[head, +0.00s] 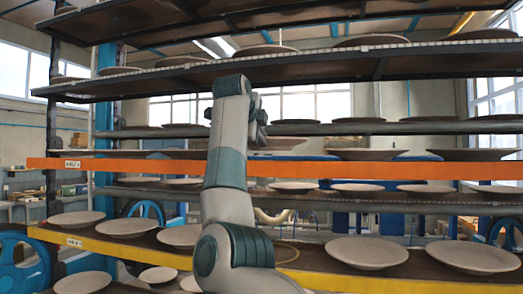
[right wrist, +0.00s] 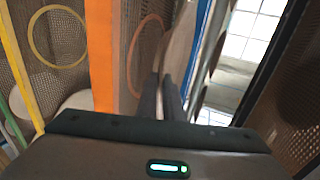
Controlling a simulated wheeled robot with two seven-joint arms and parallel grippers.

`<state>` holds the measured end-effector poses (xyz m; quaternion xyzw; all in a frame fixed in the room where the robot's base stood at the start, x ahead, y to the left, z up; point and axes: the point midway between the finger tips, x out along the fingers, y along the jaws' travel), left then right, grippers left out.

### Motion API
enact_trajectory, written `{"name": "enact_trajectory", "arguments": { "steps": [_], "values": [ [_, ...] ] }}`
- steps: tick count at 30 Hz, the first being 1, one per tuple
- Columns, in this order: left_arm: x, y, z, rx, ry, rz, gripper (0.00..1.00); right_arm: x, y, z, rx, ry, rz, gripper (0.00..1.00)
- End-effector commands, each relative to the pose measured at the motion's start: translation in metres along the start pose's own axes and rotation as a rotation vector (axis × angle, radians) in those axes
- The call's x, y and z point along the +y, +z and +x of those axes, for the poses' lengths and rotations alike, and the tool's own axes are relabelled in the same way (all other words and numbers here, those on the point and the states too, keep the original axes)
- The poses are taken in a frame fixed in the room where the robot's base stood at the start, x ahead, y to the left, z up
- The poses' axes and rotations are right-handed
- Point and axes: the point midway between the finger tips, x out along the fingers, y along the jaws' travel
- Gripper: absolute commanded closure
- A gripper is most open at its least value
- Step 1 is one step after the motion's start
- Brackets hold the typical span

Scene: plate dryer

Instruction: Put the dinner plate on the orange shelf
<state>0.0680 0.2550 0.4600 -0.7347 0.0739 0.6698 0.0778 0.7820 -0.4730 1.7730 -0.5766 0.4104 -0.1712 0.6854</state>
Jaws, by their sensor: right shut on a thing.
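The orange shelf (head: 400,168) crosses the head view behind my right arm, and its orange edge (right wrist: 102,50) runs down the right wrist view. The dinner plate (head: 278,143) is pale brown and roughly level, just above the orange edge. My right gripper (head: 258,136) is shut on the plate's near rim, mostly hidden behind my wrist in the head view. In the right wrist view the plate (right wrist: 181,42) shows nearly edge-on beyond the fingers (right wrist: 161,95), beside an orange ring (right wrist: 148,52) on the shelf mesh. I cannot tell whether it touches the shelf. My left gripper is not in view.
Other plates stand on the orange shelf, including one at right (head: 367,154). A dark shelf (head: 330,129) lies close above. The yellow-edged shelf (head: 120,252) below holds several plates and has a yellow ring (right wrist: 57,38) on a bare patch.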

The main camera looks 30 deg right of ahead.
Motion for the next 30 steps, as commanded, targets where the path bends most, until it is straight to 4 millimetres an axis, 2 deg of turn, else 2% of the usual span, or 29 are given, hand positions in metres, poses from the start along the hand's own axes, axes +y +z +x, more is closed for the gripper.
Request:
{"name": "enact_trajectory", "arguments": {
  "steps": [4,15,29,30],
  "values": [
    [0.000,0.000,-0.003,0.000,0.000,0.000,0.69,0.002,0.000,0.000,0.000,-0.005,0.001,1.00],
    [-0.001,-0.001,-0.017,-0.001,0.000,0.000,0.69,0.026,0.000,0.010,0.000,-0.006,0.001,1.00],
    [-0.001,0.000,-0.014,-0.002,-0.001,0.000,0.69,0.032,0.000,0.012,-0.001,-0.006,0.001,1.00],
    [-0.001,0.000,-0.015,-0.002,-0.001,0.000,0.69,0.034,0.000,0.013,0.000,0.000,0.000,0.88]
  ]
}}
